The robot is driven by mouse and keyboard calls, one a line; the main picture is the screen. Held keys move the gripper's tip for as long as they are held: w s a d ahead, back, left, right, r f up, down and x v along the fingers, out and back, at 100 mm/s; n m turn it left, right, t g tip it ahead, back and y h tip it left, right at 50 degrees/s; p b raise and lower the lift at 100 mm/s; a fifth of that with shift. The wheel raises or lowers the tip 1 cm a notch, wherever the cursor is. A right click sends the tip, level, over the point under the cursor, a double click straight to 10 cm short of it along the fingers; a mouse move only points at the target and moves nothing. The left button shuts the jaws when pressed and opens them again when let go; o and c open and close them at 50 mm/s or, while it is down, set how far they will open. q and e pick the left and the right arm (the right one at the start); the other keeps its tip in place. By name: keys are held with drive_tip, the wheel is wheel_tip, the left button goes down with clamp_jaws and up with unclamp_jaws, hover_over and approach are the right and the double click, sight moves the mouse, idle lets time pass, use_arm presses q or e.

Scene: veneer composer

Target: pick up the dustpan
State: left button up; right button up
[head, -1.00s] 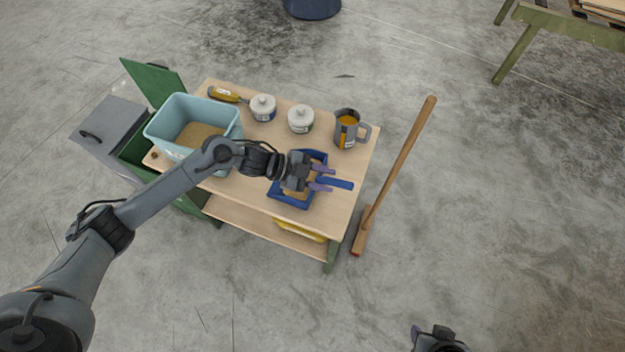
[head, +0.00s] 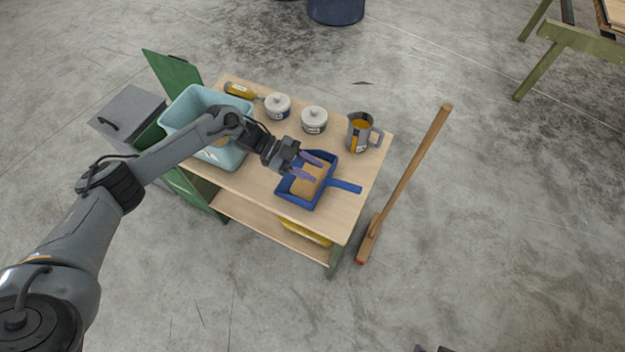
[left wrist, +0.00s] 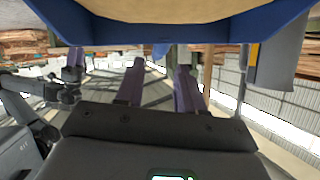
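The blue dustpan (head: 320,191) lies on the wooden table top with tan material in its pan. Its blue handle (head: 346,187) points right, toward the table edge. My left gripper (head: 314,167) is open and empty, its two purple fingers over the pan in the head view. They seem to be above it, not touching. In the left wrist view, the dustpan's blue rim (left wrist: 165,34) fills the top, and the open fingers (left wrist: 160,72) stand apart below it. Of my right gripper only a dark sliver (head: 432,349) shows at the head view's bottom edge.
A light blue bin (head: 181,103) stands left of the dustpan. Two lidded jars (head: 277,106) (head: 314,120), a grey mug (head: 361,133) and a yellow-handled tool (head: 239,90) line the back. A broom (head: 409,175) stands off the right edge. The table beside the handle is clear.

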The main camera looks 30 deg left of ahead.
sight(335, 181)
use_arm(q)
drive_tip(key=shift+x, duration=3.55)
drive_tip(key=shift+r, duration=0.1)
clamp_jaws()
